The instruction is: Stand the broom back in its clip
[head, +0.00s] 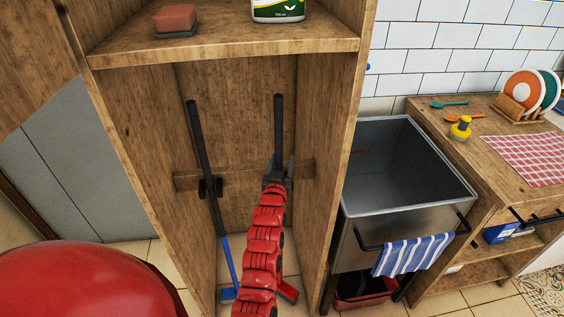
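Two long-handled tools stand inside the tall wooden cabinet. One has a dark handle (206,145) and a blue lower end (228,268), leans slightly, and passes between the prongs of a black clip (210,187) on the back rail. The other has an upright dark handle (278,125) and a red foot (288,291); my arm hides its middle. I cannot tell which one is the broom. My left gripper (279,168) is at the right handle, at rail height, with dark fingers beside it. Whether they grip it, and the clip behind, I cannot make out. My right gripper is out of view.
The cabinet's side walls (337,160) enclose the space closely. A shelf (225,45) above holds a sponge (175,18) and a bottle (278,8). A metal sink (400,170) with a striped towel (412,255) stands to the right.

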